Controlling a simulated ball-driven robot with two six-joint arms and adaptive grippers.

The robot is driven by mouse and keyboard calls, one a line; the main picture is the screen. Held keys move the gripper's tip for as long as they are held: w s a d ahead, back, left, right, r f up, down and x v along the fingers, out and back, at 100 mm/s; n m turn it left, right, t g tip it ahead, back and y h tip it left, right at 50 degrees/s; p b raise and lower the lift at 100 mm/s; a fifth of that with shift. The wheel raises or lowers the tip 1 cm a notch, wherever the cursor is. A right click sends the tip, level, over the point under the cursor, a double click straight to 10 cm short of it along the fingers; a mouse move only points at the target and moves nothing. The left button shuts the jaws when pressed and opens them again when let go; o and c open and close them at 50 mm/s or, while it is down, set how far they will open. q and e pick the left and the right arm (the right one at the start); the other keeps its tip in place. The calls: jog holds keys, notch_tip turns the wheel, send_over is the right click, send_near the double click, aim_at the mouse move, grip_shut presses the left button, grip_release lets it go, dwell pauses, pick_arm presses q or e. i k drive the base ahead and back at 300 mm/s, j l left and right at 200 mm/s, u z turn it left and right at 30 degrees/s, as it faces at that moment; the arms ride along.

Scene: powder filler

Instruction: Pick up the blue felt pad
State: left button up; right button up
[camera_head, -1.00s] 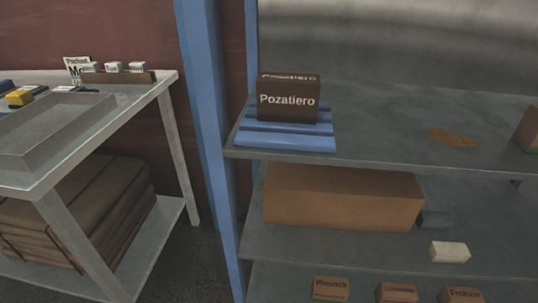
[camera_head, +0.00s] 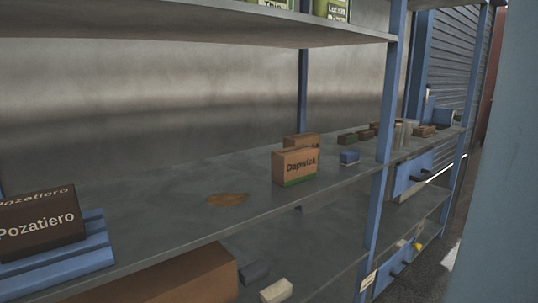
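A small blue block (camera_head: 349,157) lies on the middle shelf, just right of the Dapwick box. It is small in view, and I cannot tell whether it is the felt pad. A dark blue-grey block (camera_head: 253,272) lies on the shelf below, beside a cream block; I cannot tell its material. Blue slats (camera_head: 75,262) lie under the Pozatiero box at the left. Neither of my grippers shows in this view.
The shelf (camera_head: 150,215) has free room around a brown stain (camera_head: 228,199). The Dapwick box (camera_head: 295,166), Pozatiero box (camera_head: 38,222) and cream block (camera_head: 276,291) stand along the shelves. A blue post (camera_head: 383,150) rises at the front edge. An upper shelf (camera_head: 200,25) overhangs.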

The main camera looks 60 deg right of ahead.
aim_at(347, 158)
jog(key=z, duration=2.45)
jog(key=i+u, duration=0.15)
jog(key=u, duration=0.25)
jog(key=i+l+u, duration=0.1)
jog(key=u, duration=0.3)
jog(key=i+l+u, duration=0.1)
jog(key=l+u, duration=0.15)
jog(key=u, duration=0.15)
